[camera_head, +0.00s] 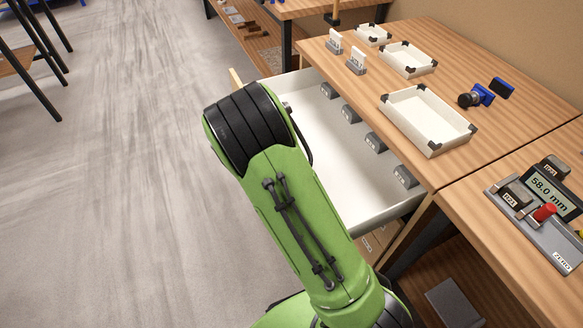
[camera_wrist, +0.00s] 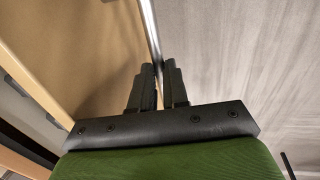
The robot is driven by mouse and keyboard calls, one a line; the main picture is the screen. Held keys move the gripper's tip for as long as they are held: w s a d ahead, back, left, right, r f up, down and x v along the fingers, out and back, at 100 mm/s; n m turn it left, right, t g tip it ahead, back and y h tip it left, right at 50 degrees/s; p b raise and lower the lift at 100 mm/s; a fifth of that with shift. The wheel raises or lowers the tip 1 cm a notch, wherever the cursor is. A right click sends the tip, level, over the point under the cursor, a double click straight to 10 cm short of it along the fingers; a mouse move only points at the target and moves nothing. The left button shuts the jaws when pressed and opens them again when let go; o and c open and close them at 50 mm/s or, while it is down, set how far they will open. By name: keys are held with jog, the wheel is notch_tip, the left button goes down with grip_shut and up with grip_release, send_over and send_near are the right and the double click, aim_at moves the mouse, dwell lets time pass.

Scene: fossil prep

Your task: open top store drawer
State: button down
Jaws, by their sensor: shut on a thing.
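The top store drawer (camera_head: 345,185) is pulled out from under the wooden bench in the head view. Its white inside shows, with several small grey labelled blocks along the side nearest the bench. In the wrist view its tan front panel (camera_wrist: 95,40) fills the upper left. A thin metal handle bar (camera_wrist: 151,38) runs along the front panel. My gripper (camera_wrist: 159,70) is shut on the handle bar, with one dark finger on each side of it. In the head view my green arm hides the gripper, the handle and part of the drawer front.
White trays (camera_head: 430,120) with dark corners stand on the bench top (camera_head: 480,60), near a small blue and black device (camera_head: 477,96). A gauge reading 58.0 mm (camera_head: 545,205) lies at the right. Bare floor (camera_head: 120,190) lies open to the left.

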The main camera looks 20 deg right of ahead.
jog(key=a, duration=0.6)
jog(key=shift+a+p, duration=0.2)
jog(key=shift+p, duration=0.2)
jog(key=c, duration=1.1)
grip_release()
jog(key=a+r+p, duration=0.1)
jog(key=r, duration=0.4)
jog(key=a+r+p, duration=0.1)
jog(key=r+p, duration=0.1)
jog(key=r, duration=0.3)
jog(key=a+r+p, duration=0.1)
jog(key=r, duration=0.4)
jog(key=shift+s+r+p, duration=0.1)
jog(key=shift+r+p, duration=0.15)
jog(key=shift+p, duration=0.05)
